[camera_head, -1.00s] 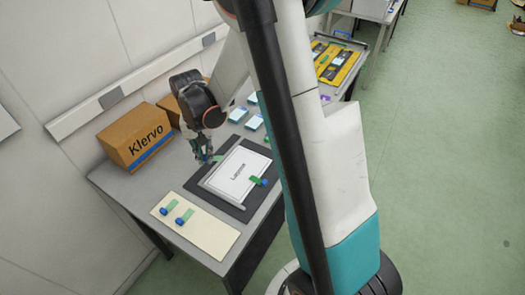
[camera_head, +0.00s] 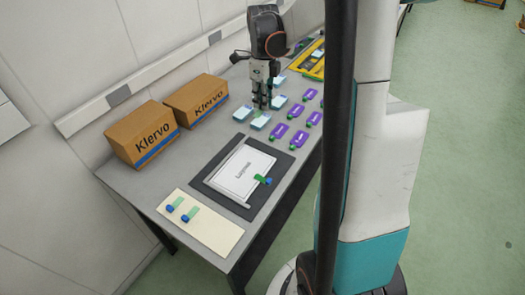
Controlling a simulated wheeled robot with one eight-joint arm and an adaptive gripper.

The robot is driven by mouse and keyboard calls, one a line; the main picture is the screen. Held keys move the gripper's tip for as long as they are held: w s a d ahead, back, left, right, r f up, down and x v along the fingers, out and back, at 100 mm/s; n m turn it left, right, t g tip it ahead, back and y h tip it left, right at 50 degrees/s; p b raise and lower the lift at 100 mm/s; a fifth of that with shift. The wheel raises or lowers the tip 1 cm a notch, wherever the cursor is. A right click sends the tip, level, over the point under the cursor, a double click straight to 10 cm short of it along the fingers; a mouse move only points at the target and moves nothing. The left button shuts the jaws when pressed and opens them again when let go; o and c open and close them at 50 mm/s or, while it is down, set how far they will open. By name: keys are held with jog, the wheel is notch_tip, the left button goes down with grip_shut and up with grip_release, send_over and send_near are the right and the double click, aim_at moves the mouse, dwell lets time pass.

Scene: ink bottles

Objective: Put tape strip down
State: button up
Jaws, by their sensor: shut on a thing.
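My gripper (camera_head: 262,103) points down over the light blue bottles on the table. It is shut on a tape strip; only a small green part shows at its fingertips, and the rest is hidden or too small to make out. One green strip with a blue end (camera_head: 263,180) lies on the right edge of the white "Lumora" panel (camera_head: 240,171), which rests on a dark mat (camera_head: 212,165). Two more green strips with blue ends (camera_head: 175,204) (camera_head: 190,214) lie on a cream board (camera_head: 213,233) at the near end of the table.
Light blue bottles (camera_head: 243,114) lie below and around my gripper. Several purple bottles (camera_head: 299,138) with green caps lie to their right. Two "Klervo" boxes (camera_head: 140,135) (camera_head: 197,101) stand along the wall. A yellow tray (camera_head: 315,63) is at the far end. Bare grey table (camera_head: 170,170) shows left of the mat.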

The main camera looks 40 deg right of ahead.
aim_at(266, 148)
jog(key=shift+s+d+r+m, duration=0.2)
jog(key=shift+d+r+m, duration=0.05)
jog(key=shift+d+m, duration=0.3)
notch_tip(266, 148, down, 20)
jog(key=b, duration=0.6)
jog(key=shift+r, duration=0.1)
jog(key=o, duration=0.4)
jog(key=shift+o, duration=1.4)
notch_tip(266, 148, up, 12)
jog(key=p, duration=0.3)
jog(key=shift+p, duration=0.3)
